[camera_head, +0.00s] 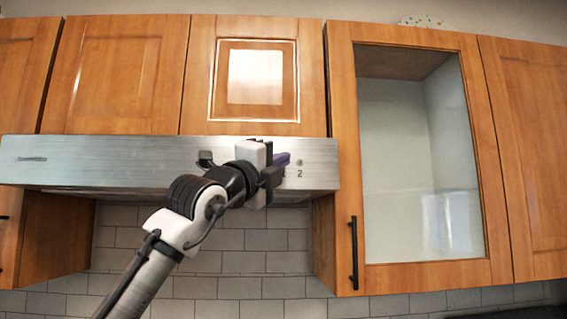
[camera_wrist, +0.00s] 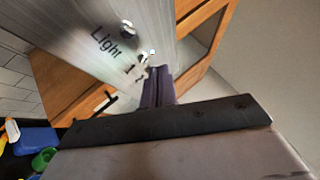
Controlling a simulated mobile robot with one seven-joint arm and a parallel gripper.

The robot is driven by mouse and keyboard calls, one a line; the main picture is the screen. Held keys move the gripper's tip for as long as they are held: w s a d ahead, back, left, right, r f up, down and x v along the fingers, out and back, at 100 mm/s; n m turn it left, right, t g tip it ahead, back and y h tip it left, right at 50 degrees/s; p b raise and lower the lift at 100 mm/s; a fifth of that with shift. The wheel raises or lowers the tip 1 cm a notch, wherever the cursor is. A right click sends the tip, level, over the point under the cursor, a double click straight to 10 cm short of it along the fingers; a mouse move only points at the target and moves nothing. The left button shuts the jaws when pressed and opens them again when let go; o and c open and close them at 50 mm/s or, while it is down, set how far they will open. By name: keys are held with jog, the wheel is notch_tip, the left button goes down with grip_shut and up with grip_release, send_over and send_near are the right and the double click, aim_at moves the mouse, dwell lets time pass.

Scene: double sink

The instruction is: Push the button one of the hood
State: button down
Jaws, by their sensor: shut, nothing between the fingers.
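The hood (camera_head: 100,160) is a brushed steel panel under the wooden cabinets. In the wrist view its face (camera_wrist: 70,20) carries the word "Light", a round control (camera_wrist: 128,30) and the marks "1" and "2". A small shiny button (camera_wrist: 144,58) lies near the "1", just beyond my fingertips. In the head view the "2" button (camera_head: 299,162) shows right of my gripper; button one is hidden behind it. My gripper (camera_head: 284,159) is shut and empty, its purple fingers together, pointing at the panel. It also shows in the wrist view (camera_wrist: 158,76). I cannot tell whether it touches the panel.
A glass-door cabinet (camera_head: 420,150) with a black handle (camera_head: 354,252) stands right of the hood. Wooden cabinets (camera_head: 115,70) run above it, and a tiled wall (camera_head: 240,262) lies below. The wrist view shows blue (camera_wrist: 36,141) and green (camera_wrist: 43,158) objects at lower left.

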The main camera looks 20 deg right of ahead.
jog(key=s+a+b, duration=0.1)
jog(key=s, duration=0.4)
jog(key=shift+s+a, duration=0.35)
jog(key=shift+s, duration=0.05)
dwell(0.3)
